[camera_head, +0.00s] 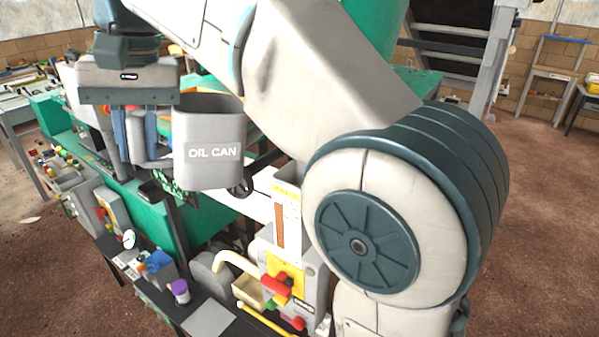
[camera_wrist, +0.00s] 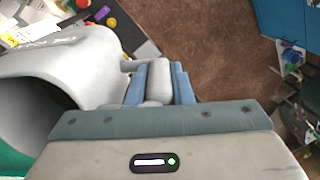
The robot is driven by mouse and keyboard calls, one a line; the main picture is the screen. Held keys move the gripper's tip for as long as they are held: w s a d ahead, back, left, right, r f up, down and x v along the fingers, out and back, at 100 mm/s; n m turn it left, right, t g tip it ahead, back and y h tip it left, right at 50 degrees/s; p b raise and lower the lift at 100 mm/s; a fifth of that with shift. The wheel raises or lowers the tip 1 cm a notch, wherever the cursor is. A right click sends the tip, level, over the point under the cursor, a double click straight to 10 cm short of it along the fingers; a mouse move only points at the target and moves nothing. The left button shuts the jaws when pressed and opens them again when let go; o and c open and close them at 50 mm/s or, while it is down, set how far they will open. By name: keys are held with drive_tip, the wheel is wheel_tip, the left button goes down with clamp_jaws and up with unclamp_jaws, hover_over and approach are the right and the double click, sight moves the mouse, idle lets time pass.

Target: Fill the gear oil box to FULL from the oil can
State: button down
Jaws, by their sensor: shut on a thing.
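The grey oil can (camera_head: 209,150), lettered "OIL CAN", hangs upright in the air in the head view, its open top up. My gripper (camera_head: 137,135) is left of the can, with its blue fingers shut on the can's handle. In the wrist view my gripper (camera_wrist: 160,85) closes around the grey handle, and the can (camera_wrist: 88,62) shows at left with a dark mouth; its oil level cannot be seen. The gear oil box (camera_head: 286,215) stands below and right of the can, with yellow lettering and a brown sight strip on its front. My arm partly hides it.
A green machine (camera_head: 208,228) stands behind and below the can. Red and yellow controls (camera_head: 281,287) sit below the box. A purple-topped cup (camera_head: 180,291) and several small items stand on the dark bench at lower left. Bare brown floor (camera_head: 545,220) lies at right.

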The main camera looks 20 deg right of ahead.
sight(145, 162)
wheel_tip(145, 162, down, 4)
drive_tip(key=shift+r+h, duration=0.1)
drive_tip(key=shift+h, duration=0.9)
drive_tip(key=shift+r, duration=0.15)
drive_tip(key=shift+r, duration=1.9)
